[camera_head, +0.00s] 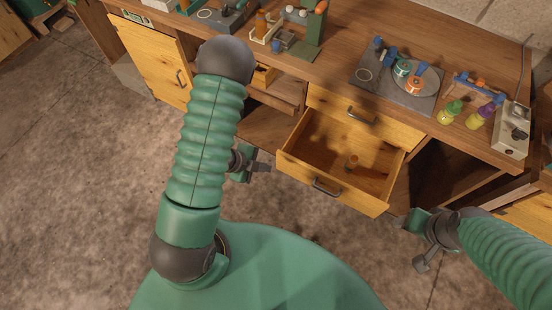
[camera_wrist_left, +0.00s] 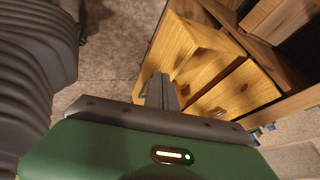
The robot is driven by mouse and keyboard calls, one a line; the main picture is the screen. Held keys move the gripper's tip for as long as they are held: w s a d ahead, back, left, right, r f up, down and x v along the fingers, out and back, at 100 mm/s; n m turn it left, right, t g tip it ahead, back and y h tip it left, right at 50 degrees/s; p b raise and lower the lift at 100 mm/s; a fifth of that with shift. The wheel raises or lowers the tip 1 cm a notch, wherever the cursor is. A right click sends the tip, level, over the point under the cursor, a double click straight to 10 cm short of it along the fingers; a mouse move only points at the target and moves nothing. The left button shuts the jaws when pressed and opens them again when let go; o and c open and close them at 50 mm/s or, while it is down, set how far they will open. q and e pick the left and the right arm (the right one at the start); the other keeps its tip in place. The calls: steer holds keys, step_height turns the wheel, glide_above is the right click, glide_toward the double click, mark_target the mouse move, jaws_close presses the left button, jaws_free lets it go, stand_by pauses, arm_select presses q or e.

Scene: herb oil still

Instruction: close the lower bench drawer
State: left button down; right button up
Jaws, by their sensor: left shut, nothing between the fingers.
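The lower bench drawer (camera_head: 352,197) is pulled well out of the wooden bench, with its open top showing. Its dark handle (camera_head: 326,187) is on the front panel. My left gripper (camera_head: 264,167) is shut and empty, just left of the drawer's front left corner and apart from the handle. In the left wrist view its fingers (camera_wrist_left: 161,90) are together, with the yellow wooden drawer (camera_wrist_left: 190,45) beyond them. My right gripper (camera_head: 405,223) is right of the drawer's front right corner; its jaws are too small to judge.
A closed upper drawer (camera_head: 335,108) sits above the open one. The benchtop (camera_head: 330,75) holds a grey plate (camera_head: 385,88) with jars, coloured flasks (camera_head: 450,112) and a grey control box (camera_head: 510,132). A cupboard door (camera_head: 150,60) is at left. The floor (camera_head: 80,180) at left is clear.

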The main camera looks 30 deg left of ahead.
arm_select(q)
steer(key=b, duration=0.1)
glide_toward(293, 164)
step_height(293, 164, down, 4)
steer(key=s+d, duration=0.2)
steer(key=shift+w+a+r+p, duration=0.15)
steer(key=shift+w+p, duration=0.2)
steer(key=shift+w, duration=1.75)
arm_select(e)
steer(key=shift+w+d+f, duration=0.1)
steer(key=shift+w+f, duration=0.05)
steer(key=shift+f, duration=0.15)
